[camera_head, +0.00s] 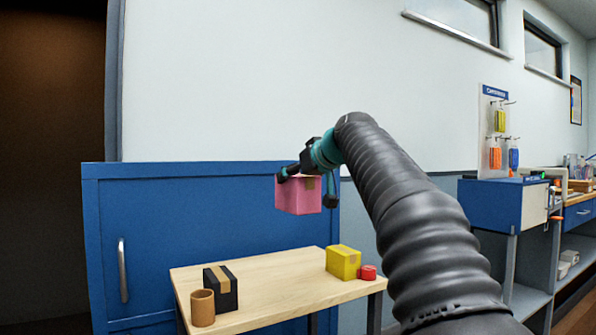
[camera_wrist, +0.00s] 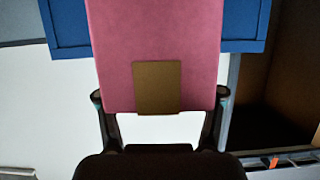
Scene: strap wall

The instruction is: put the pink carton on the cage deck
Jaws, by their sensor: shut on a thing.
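The pink carton (camera_head: 299,196) is held in the air above the wooden table, in front of the blue cabinet. My gripper (camera_head: 305,172) is shut on it from above, with a finger at either side. In the wrist view the pink carton (camera_wrist: 160,40) fills the upper middle, with a brown tape patch on its near face. My gripper's fingers (camera_wrist: 163,105) press on its left and right sides. I cannot make out a cage deck for certain in either view.
A wooden table (camera_head: 285,283) below bears a black carton (camera_head: 221,287), a brown cup (camera_head: 203,308), a yellow carton (camera_head: 343,262) and a red can (camera_head: 368,272). A blue cabinet (camera_head: 160,230) stands behind. A workbench (camera_head: 490,205) and strap board (camera_head: 497,130) are at the right.

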